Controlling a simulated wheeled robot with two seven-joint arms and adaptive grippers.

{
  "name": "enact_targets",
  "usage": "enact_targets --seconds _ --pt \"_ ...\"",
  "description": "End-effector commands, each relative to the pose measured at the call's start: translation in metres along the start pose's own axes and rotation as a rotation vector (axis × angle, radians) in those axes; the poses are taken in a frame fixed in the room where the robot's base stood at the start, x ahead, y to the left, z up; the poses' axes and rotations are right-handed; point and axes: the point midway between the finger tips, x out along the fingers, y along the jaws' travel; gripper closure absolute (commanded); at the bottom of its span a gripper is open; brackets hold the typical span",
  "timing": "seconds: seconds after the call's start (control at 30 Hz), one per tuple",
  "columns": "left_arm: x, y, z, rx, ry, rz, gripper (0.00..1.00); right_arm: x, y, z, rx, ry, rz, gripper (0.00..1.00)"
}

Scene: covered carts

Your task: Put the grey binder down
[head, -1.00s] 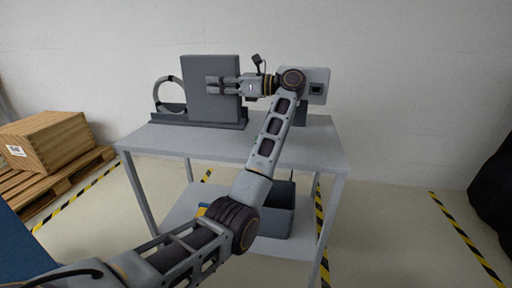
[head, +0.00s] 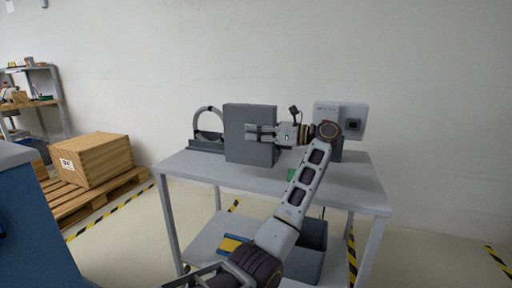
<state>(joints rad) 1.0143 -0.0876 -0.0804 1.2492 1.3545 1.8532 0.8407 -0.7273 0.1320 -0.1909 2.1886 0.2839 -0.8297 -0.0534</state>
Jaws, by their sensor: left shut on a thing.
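The grey binder (head: 238,135) is upright above the near part of the cart's grey top (head: 330,185). It stands in front of a low dark rack (head: 206,147) and hides part of it. My left gripper (head: 262,132) reaches in from the right and is shut on the binder, its fingers flat across the upper middle of the binder's face. I cannot tell whether the binder's lower edge touches the cart top. My right gripper is not in view.
A grey ring (head: 195,122) stands at the rack's left. A white box-like device (head: 354,119) stands behind my wrist. A small green thing (head: 291,175) lies right of the binder. A dark bin (head: 308,255) is on the lower shelf. The cart top's front right is clear.

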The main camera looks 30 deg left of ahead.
Motion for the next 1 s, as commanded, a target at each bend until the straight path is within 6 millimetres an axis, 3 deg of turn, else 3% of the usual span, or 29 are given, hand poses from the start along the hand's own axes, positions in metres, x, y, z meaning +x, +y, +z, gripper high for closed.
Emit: enact_targets --seconds 0.23,0.7,1.0 --pt "0.000 0.000 -0.004 -0.002 -0.002 0.000 1.00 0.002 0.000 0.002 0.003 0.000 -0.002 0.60" --pt "0.000 0.000 -0.047 -0.001 -0.002 0.000 1.00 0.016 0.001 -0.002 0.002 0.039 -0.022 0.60" --pt "0.000 0.000 -0.049 -0.002 -0.001 0.000 1.00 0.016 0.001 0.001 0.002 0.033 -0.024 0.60"
